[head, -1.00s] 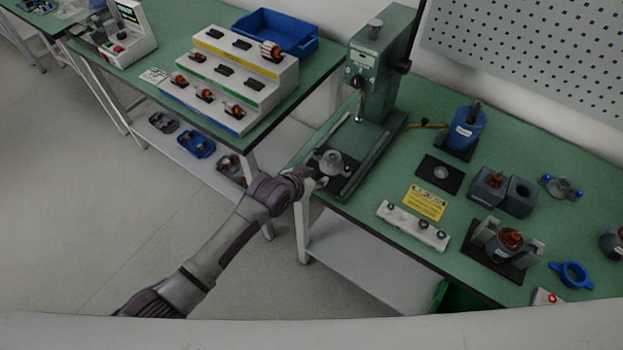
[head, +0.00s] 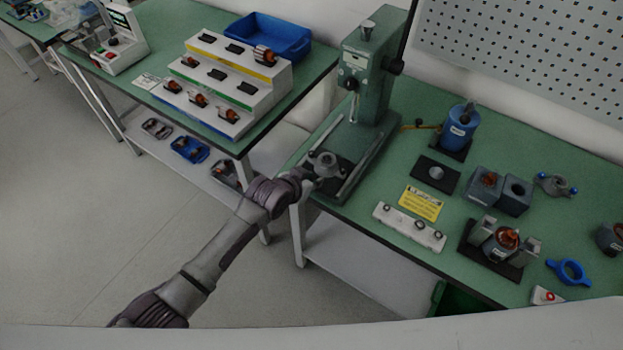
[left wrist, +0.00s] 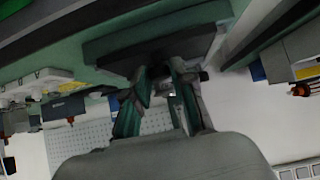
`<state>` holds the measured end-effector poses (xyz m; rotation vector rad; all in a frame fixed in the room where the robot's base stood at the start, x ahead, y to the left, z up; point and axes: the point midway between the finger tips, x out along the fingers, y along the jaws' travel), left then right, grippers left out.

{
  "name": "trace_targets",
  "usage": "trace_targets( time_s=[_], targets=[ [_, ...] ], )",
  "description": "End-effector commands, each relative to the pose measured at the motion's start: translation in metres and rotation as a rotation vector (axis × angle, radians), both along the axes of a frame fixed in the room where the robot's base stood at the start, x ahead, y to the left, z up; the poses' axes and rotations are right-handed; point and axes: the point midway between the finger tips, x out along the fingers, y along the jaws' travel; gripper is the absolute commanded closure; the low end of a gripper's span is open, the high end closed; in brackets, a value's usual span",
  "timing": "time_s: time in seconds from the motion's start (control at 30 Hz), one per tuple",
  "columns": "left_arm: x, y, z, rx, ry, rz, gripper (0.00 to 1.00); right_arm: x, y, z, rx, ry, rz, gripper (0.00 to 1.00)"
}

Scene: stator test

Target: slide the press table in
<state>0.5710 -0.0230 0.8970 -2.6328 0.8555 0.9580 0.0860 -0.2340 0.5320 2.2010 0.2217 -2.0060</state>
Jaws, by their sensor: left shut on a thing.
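The green press (head: 372,85) stands at the back left of the right-hand bench. Its dark press table (head: 343,171) lies at the front end of the press base, between two rails, with a grey round fixture (head: 325,162) on it. The fixture is in front of the press column, not under the spindle. My left gripper (head: 309,182) is at the front edge of the press table, shut on it. In the left wrist view my left gripper's fingers (left wrist: 160,74) meet a dark slab; the exact contact is hard to see. My right gripper is not in view.
Right of the press are a blue bottle-like unit (head: 460,127), a black pad (head: 436,175), a yellow label (head: 421,202), a white strip (head: 410,228) and grey blocks (head: 500,188). A stepped rack (head: 230,85) and blue bin (head: 268,35) stand on the left bench.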

Motion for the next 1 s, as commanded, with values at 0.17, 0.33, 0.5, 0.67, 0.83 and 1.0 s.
trace_targets(
  time_s=[0.17,0.33,0.5,0.67,0.83,1.0],
  targets=[
    [0.000,0.000,0.000,0.000,0.000,0.000,0.92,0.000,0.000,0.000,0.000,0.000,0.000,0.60],
    [0.008,-0.006,-0.002,-0.001,-0.001,0.000,0.92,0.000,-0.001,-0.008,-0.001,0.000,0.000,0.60],
    [0.020,-0.014,-0.002,-0.002,-0.002,0.000,0.92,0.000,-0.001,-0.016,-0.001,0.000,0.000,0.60],
    [0.030,-0.022,-0.002,-0.001,-0.002,0.000,0.92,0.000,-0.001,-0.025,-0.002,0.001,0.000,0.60],
    [0.041,-0.030,-0.002,-0.001,-0.002,0.000,0.92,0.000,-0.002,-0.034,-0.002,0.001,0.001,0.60],
    [0.052,-0.037,-0.002,-0.002,-0.002,0.000,0.92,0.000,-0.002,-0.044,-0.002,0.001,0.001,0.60]
  ],
)
